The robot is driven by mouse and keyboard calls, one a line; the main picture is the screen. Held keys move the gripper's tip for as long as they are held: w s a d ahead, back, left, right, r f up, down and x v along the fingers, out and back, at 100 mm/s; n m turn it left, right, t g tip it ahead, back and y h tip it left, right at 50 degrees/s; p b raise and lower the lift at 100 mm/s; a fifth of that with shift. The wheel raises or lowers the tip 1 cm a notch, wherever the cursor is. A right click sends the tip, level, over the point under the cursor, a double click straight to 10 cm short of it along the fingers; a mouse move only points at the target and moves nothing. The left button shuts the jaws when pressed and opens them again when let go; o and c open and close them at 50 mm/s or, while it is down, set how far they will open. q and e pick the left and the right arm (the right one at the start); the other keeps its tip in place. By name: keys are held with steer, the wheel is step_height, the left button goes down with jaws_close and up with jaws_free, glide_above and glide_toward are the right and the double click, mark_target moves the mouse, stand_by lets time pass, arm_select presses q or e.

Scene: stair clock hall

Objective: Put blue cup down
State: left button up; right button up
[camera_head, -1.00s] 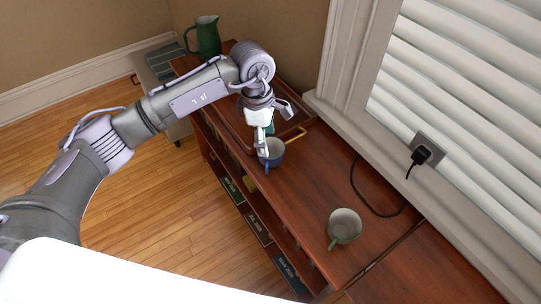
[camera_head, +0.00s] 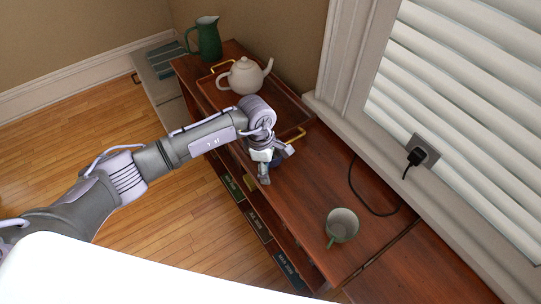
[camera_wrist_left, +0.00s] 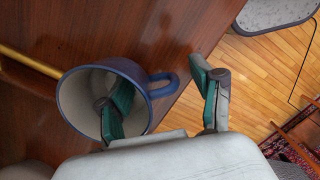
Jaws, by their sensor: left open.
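The blue cup (camera_wrist_left: 128,70) stands on the wooden cabinet top (camera_head: 310,185) beside the tray's brass handle, its pale inside open to the wrist camera. In the head view the cup (camera_head: 277,161) is mostly hidden by my left gripper (camera_head: 271,167). In the left wrist view my left gripper (camera_wrist_left: 155,90) is open. One green-padded finger shows inside the cup's mouth, and the other is outside past the handle. Whether either finger touches the cup is unclear. My right gripper is not in view.
A wooden tray (camera_head: 287,108) with brass handles holds a white teapot (camera_head: 244,76). A green pitcher (camera_head: 208,40) stands behind it. A pale cup with a green handle (camera_head: 342,225) stands nearer. A black cord (camera_head: 362,201) lies by the wall. Cabinet top between the cups is clear.

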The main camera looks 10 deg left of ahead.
arm_select(q)
steer(key=shift+s, duration=0.1)
jaws_close()
stand_by(0.3)
steer(key=shift+r, duration=0.1)
steer(key=shift+r+b, duration=0.35)
steer(key=shift+r, duration=0.75)
steer(key=shift+d+r, duration=0.2)
steer(key=shift+r, duration=0.7)
steer(key=s+d+r+b, duration=0.2)
steer(key=s+d+r, duration=0.3)
steer(key=d, duration=0.4)
steer(key=shift+s+d+r, duration=0.25)
steer(key=shift+s+r, duration=0.15)
steer(key=shift+r, duration=0.5)
stand_by(1.0)
